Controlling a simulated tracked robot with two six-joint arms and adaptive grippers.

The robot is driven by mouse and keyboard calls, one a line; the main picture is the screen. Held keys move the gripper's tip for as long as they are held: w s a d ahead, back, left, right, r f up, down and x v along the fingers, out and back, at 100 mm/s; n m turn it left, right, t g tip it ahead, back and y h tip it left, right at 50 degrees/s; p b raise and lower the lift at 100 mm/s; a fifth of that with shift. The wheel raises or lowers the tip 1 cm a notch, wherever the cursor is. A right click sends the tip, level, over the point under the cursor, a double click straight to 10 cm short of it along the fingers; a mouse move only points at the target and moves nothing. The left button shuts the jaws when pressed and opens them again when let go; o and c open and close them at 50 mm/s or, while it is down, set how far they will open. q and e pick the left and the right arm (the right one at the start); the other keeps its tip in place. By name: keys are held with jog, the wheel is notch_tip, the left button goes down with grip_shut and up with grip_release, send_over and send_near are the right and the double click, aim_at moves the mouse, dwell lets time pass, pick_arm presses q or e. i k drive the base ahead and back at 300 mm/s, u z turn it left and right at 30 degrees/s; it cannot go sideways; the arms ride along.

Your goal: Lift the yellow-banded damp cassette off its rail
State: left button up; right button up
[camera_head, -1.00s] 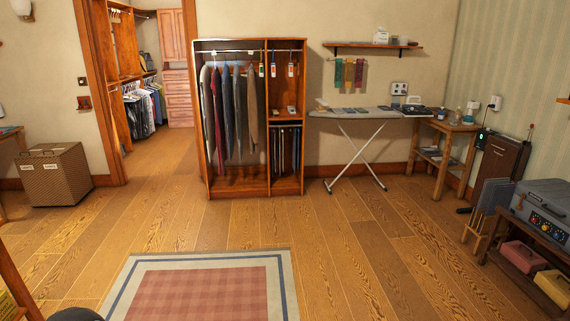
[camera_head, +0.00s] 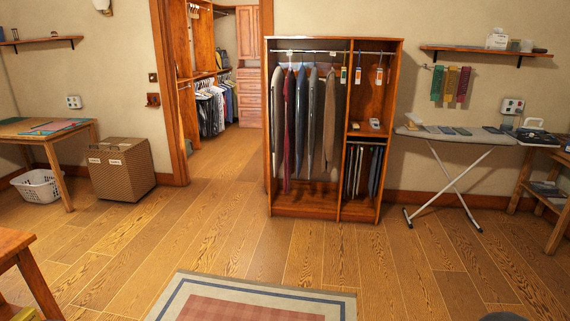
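An open wooden wardrobe (camera_head: 390,130) stands against the back wall. Several small tag-like cassettes hang from its top rail (camera_head: 325,52) towards the right. One cassette (camera_head: 343,76) hangs by the divider and seems to have a yellowish or orange part. Another cassette (camera_head: 358,76) looks white and blue, and another (camera_head: 379,77) looks white with orange. They are too small for me to tell surely which has the yellow band. Neither of my grippers is in view.
Garments (camera_head: 310,115) hang in the wardrobe's left bay. An ironing board (camera_head: 460,137) stands to its right and a woven hamper (camera_head: 122,170) to the left. A rug (camera_head: 255,290) lies in front on open wooden floor. A table corner (camera_head: 15,240) shows at lower left.

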aim_at(343, 76)
jog(key=u, duration=0.15)
jog(key=i, duration=2.75)
jog(key=z, duration=0.45)
jog(key=i, duration=1.35)
jog(key=z, duration=0.7)
jog(key=i, duration=1.15)
jog(key=z, duration=0.45)
